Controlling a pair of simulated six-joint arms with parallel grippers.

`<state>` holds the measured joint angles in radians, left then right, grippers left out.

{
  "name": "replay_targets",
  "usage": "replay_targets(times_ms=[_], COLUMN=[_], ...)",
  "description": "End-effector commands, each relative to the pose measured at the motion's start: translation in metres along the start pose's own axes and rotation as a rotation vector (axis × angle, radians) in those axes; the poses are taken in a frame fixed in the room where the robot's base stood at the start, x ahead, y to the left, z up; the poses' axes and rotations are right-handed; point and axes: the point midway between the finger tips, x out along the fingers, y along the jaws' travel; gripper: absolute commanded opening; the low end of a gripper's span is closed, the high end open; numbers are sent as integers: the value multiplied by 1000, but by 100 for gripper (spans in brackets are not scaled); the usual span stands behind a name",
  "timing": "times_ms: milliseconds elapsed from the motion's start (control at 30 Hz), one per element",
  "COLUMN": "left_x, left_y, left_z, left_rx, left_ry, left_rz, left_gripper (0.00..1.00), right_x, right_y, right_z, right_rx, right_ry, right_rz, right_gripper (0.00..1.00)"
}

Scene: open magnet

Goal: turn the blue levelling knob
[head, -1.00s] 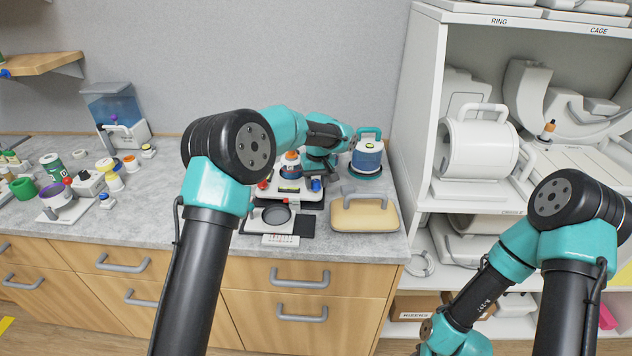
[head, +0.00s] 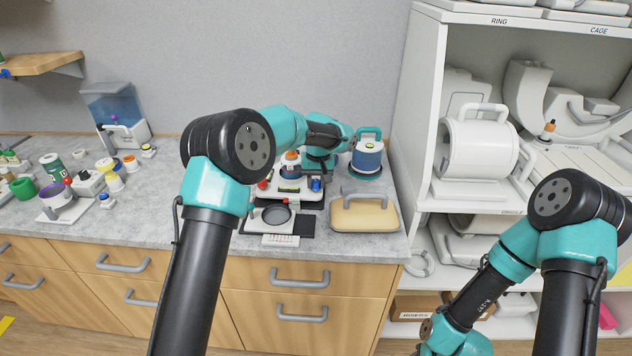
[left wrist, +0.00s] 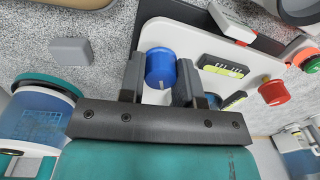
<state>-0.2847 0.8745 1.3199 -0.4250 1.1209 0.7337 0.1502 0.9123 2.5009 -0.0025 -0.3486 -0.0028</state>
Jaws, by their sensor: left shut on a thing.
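The blue levelling knob (head: 316,185) sits at the front right corner of a white levelling plate (head: 287,186) on the bench. In the left wrist view the knob (left wrist: 161,67) lies between the two dark fingers of my left gripper (left wrist: 160,78), which is shut on it. The plate (left wrist: 222,52) also carries a red knob (left wrist: 273,92) and bubble levels (left wrist: 222,70). In the head view the red knob (head: 263,184) is at the plate's left side. My right gripper is out of view below the frame.
A blue lidded canister (head: 367,157) stands right of the plate. A tan block with a grey handle (head: 364,214) lies in front of it. A shallow dish (head: 276,215) sits before the plate. A white shelf unit (head: 425,100) bounds the right.

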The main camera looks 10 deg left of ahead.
Motion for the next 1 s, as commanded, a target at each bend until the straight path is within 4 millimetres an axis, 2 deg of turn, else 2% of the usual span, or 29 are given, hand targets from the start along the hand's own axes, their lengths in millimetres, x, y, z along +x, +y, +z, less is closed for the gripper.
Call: replay_targets(times_ms=[700, 1000], left_x=[-1, -1], left_y=[0, 0], left_z=[0, 1], left_rx=[651, 873], left_ry=[24, 31], left_rz=[4, 7], left_gripper=[8, 8], right_x=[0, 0], right_y=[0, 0], right_z=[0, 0], right_rx=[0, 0], right_ry=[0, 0], right_rz=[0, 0], right_gripper=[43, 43])
